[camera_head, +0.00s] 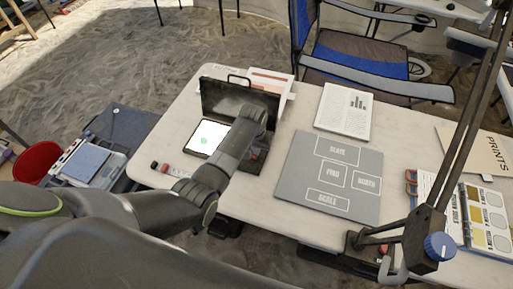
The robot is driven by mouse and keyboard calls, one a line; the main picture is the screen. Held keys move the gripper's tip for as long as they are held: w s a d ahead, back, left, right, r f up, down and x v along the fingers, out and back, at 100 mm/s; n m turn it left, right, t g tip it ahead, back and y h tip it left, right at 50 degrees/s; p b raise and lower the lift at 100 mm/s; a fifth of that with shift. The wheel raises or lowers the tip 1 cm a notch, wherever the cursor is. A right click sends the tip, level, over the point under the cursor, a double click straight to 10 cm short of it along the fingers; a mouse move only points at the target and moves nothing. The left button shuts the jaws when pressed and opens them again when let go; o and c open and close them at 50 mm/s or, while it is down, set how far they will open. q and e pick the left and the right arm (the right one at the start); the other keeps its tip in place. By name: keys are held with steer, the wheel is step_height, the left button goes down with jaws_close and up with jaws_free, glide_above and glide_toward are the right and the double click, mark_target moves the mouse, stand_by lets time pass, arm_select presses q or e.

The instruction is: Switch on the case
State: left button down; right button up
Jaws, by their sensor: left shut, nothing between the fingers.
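The case (231,97) stands open on the white table, with its dark lid raised at the back. My left gripper (259,146) is shut and empty over the right half of the case. The wrist and forearm hide much of that half. A small red spot (254,157) shows there below the gripper; I cannot tell whether the gripper touches it. My right gripper is not in view.
A grey labelled board (290,190) and a printed sheet (344,110) lie right of the case. A dark lamp arm with a blue knob (440,246) stands at the front right. Small red-and-black items (159,167) lie at the left edge. A red bucket (36,162) stands left of the table.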

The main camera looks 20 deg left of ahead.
arm_select(q)
steer(key=r+p, duration=0.2)
steer(key=r, duration=0.1)
steer(key=r+p, duration=0.1)
steer(key=p, duration=0.1)
steer(key=shift+w+r, duration=0.15)
steer(key=shift+w, duration=0.15)
step_height(320, 180, up, 9)
steer(key=w+b, duration=0.1)
steer(key=b, duration=0.1)
steer(key=shift+w, duration=0.25)
